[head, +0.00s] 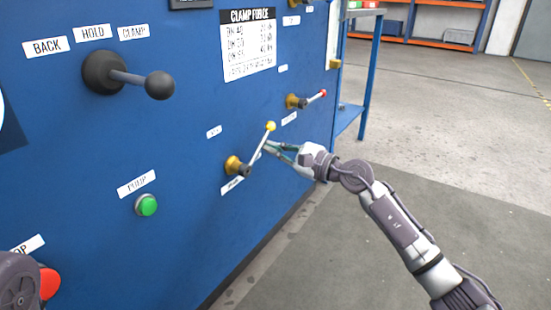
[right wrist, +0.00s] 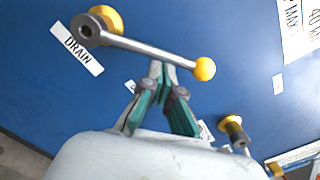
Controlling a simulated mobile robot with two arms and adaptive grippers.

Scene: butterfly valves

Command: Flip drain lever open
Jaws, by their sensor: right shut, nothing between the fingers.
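The drain lever (head: 258,146) is a silver bar with a yellow ball at its end, on a brass hub on the blue panel. In the head view it slants up and right from the hub. In the right wrist view the lever (right wrist: 150,49) runs from its hub, beside the DRAIN label (right wrist: 77,48), to the yellow ball. My right gripper (head: 267,148) is shut and empty, its fingertips at the right side of the bar. In the right wrist view the fingertips (right wrist: 158,70) are at the bar's outer half; I cannot tell whether they touch. My left gripper is not in view.
A green pump button (head: 146,205) and a large black-knobbed lever (head: 130,78) are on the left. A blue table (head: 370,75) stands beyond the panel. Open floor lies to the right.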

